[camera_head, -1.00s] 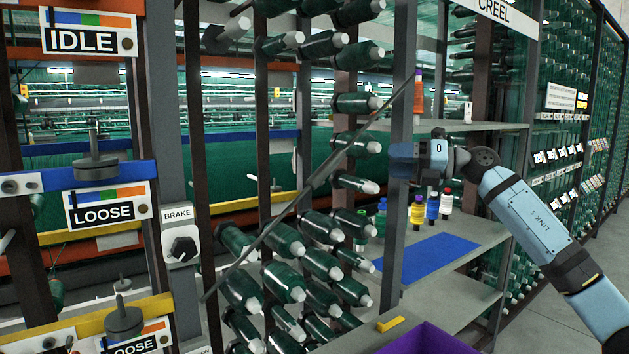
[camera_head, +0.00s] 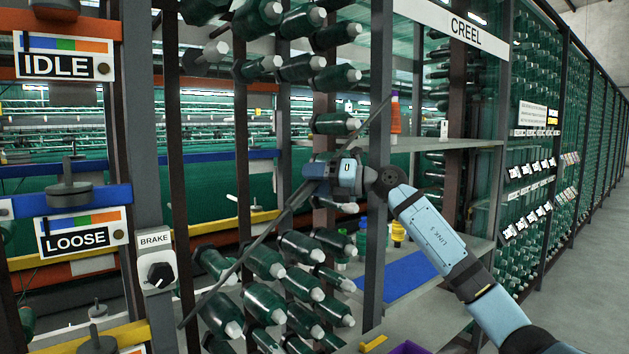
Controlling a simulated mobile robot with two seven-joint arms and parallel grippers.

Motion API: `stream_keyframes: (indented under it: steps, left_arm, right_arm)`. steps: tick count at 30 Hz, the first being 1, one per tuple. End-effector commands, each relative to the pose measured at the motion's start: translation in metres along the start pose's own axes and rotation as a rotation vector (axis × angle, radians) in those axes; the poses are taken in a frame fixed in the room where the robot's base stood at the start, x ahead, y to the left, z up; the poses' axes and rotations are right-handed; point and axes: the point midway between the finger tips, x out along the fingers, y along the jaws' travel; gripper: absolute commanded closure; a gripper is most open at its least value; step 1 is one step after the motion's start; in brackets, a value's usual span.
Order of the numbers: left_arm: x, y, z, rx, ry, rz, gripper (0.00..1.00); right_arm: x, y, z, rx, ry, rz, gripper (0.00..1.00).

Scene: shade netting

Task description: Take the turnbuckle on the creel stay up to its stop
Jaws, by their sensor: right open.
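The creel stay (camera_head: 232,271) is a thin dark rod running diagonally from lower left to upper right in front of the green bobbins. A thicker stretch near its middle looks like the turnbuckle (camera_head: 291,207); its upper part is hidden by my right gripper. My right gripper (camera_head: 312,171), blue and dark grey, reaches in from the right and overlaps the stay at this stretch. It is open, and I cannot tell whether its fingers straddle or touch the turnbuckle. My left gripper is not in view.
Green bobbins (camera_head: 268,301) crowd behind the stay. A grey post (camera_head: 376,265) stands just right of it. A shelf with a blue mat (camera_head: 405,277) and yellow spool (camera_head: 398,231) lies beyond. A brake knob box (camera_head: 157,262) and LOOSE sign (camera_head: 76,239) are left. The aisle at right is clear.

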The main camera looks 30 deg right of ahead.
Motion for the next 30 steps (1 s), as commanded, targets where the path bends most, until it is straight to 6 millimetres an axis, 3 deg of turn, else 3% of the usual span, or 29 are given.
stream_keyframes:
  steps: [8, 12, 15, 30]
  left_arm:
    - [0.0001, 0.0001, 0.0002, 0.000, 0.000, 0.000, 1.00]
    - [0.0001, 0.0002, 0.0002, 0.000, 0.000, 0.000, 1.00]
    - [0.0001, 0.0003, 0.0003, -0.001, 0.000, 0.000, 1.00]
    - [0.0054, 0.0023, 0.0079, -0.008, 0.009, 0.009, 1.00]
  right_arm:
    - [0.0012, -0.0002, 0.0001, 0.001, 0.000, 0.000, 0.46]
    - [0.0011, -0.0002, 0.0001, 0.001, 0.000, 0.000, 0.78]
    - [0.0011, -0.0002, 0.0001, 0.001, 0.000, 0.000, 0.95]
    - [0.0013, -0.0029, -0.0020, -0.059, -0.001, 0.118, 0.95]
